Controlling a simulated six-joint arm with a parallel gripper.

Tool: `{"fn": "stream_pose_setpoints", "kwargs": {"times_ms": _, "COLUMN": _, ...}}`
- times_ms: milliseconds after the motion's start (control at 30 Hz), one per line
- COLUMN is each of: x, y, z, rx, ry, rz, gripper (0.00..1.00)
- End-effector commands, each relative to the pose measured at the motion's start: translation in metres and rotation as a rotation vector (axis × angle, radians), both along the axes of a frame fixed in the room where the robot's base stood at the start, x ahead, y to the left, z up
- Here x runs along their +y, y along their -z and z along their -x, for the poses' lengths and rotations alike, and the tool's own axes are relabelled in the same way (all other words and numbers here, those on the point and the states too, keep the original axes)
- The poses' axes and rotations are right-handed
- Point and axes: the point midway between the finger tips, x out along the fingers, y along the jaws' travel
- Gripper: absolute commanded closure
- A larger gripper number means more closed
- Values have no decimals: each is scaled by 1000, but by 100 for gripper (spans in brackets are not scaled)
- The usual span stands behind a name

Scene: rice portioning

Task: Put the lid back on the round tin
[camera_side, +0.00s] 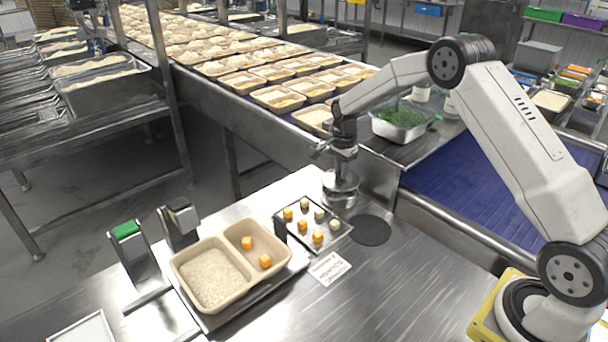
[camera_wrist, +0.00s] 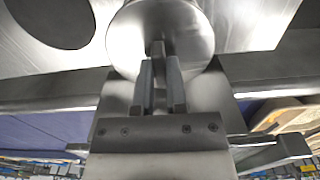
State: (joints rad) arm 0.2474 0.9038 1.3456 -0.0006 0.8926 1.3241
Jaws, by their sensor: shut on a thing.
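The round tin (camera_side: 340,198) is a shiny metal cylinder standing near the back edge of the steel table, beside the small tray. The lid (camera_wrist: 185,30) is a round silver disc with a small upright knob, seen large in the wrist view. My gripper (camera_wrist: 160,70) is shut on the lid's knob, and in the side view my gripper (camera_side: 343,160) points down directly over the tin. The lid (camera_side: 341,182) is at the top of the tin. I cannot tell whether it rests on the rim or hovers just above. The tin's inside is hidden.
A dark round patch (camera_side: 370,230) lies on the table by the tin. A small tray (camera_side: 290,232) holds orange and pale cubes. A two-part container (camera_side: 178,262) holds rice and orange cubes. A white label card (camera_side: 329,268) lies in front. The table's right part is clear.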

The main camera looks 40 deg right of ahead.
Motion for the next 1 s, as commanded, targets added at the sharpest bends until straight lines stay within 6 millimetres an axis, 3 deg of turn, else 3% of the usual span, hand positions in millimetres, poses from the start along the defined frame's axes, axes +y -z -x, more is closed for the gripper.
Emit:
{"fn": "stream_pose_setpoints", "kwargs": {"times_ms": 400, "x": 0, "y": 18, "z": 0, "rx": 0, "ry": 0, "rz": 0, "gripper": 100}}
{"fn": "stream_pose_setpoints", "kwargs": {"times_ms": 1000, "x": 0, "y": 18, "z": 0, "rx": -1, "ry": 0, "rz": 0, "gripper": 100}}
